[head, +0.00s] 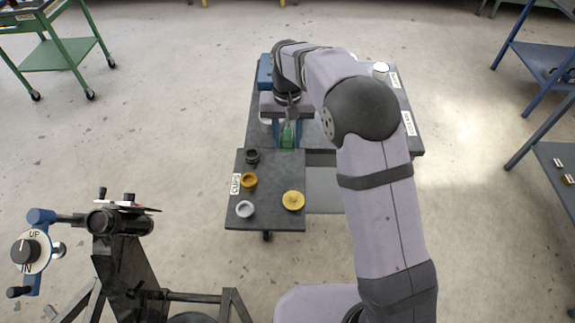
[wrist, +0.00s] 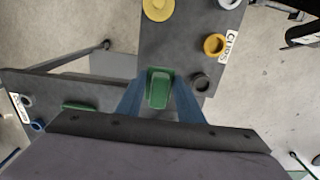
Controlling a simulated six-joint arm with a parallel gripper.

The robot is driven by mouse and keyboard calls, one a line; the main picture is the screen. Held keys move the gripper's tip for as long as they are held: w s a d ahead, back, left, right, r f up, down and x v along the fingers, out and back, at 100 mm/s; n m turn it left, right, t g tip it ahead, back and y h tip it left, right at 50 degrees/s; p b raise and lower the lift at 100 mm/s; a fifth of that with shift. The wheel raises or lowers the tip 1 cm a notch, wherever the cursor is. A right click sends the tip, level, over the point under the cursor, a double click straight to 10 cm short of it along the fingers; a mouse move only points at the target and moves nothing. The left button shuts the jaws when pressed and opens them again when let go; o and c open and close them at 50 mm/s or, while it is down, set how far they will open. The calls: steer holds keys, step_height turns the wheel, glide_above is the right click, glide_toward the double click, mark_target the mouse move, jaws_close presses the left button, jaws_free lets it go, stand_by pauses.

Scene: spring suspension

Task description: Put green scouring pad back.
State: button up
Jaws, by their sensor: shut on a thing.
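The green scouring pad (wrist: 159,90) is between the blue fingers of my gripper (wrist: 159,84) in the wrist view. My gripper is shut on it. In the head view the pad (head: 288,136) shows as a small green patch below the wrist, near the back edge of the cups board. My gripper (head: 288,128) there is partly covered by my arm. Whether the pad touches a surface below cannot be told.
A dark board (head: 262,221) labelled for cups bears a black cup (head: 252,156), an orange cup (head: 249,180), a white cup (head: 245,209) and a yellow round piece (head: 293,200). A dark table (head: 400,110) stands behind. A flat green strip (wrist: 80,106) lies left in the wrist view.

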mark_target(287, 169)
steer(key=shift+f+p, duration=1.25)
steer(key=shift+f, duration=3.75)
steer(key=shift+f, duration=0.15)
steer(key=o, duration=1.1)
step_height(287, 169, up, 12)
steer(key=b, duration=0.3)
steer(key=shift+d+r, duration=0.1)
steer(key=shift+r, duration=0.1)
